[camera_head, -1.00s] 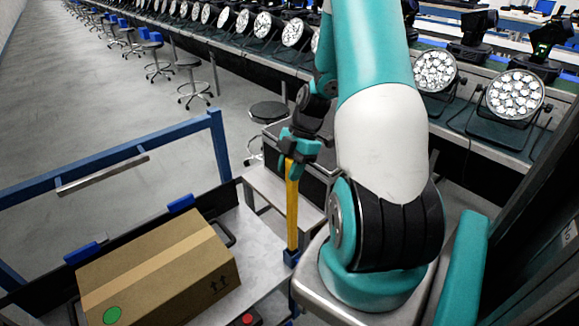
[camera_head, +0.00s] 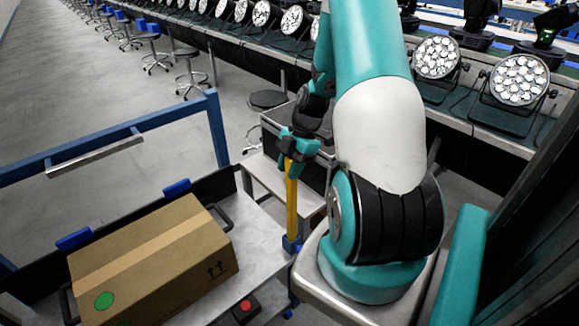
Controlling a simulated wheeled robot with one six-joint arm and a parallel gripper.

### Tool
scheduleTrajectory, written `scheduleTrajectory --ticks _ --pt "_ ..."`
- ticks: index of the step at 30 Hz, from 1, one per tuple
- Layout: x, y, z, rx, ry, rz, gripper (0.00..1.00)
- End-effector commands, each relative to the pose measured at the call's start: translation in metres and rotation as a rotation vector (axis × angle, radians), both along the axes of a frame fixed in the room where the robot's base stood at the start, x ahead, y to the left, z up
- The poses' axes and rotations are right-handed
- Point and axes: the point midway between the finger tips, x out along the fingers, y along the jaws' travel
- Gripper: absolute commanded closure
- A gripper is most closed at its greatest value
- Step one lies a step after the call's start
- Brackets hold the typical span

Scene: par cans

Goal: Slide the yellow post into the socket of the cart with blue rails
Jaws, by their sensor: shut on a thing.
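The yellow post (camera_head: 291,205) stands upright, and my gripper (camera_head: 291,160) is shut on its upper end. The post's lower end meets a small blue socket (camera_head: 291,243) at the right edge of the cart's bed. I cannot tell how deep the post sits in it. The cart (camera_head: 262,262) has a pale bed and blue rails (camera_head: 120,132) at the left. A cardboard box (camera_head: 150,258) with a green dot lies on the bed. My arm hides what is behind it on the right.
A red button (camera_head: 245,309) sits on the cart's front part. A low grey step (camera_head: 268,182) and a stool (camera_head: 267,99) stand behind the post. A long bench with par cans (camera_head: 518,80) runs across the back. The floor at the left is open.

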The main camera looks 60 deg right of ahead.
Motion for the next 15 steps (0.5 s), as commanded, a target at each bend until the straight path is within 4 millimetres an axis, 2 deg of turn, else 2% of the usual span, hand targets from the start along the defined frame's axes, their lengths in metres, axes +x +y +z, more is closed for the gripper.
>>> scheduleTrajectory --ticks 6,7,10,15 --pt "0.0001 0.0000 0.0004 0.000 0.000 0.000 0.90" --pt "0.0001 0.0000 0.0004 0.000 0.000 0.000 0.63" --pt "0.0001 0.0000 0.0004 0.000 0.000 0.000 0.40" --pt "0.0000 0.0001 0.0003 0.000 0.000 0.000 0.40"
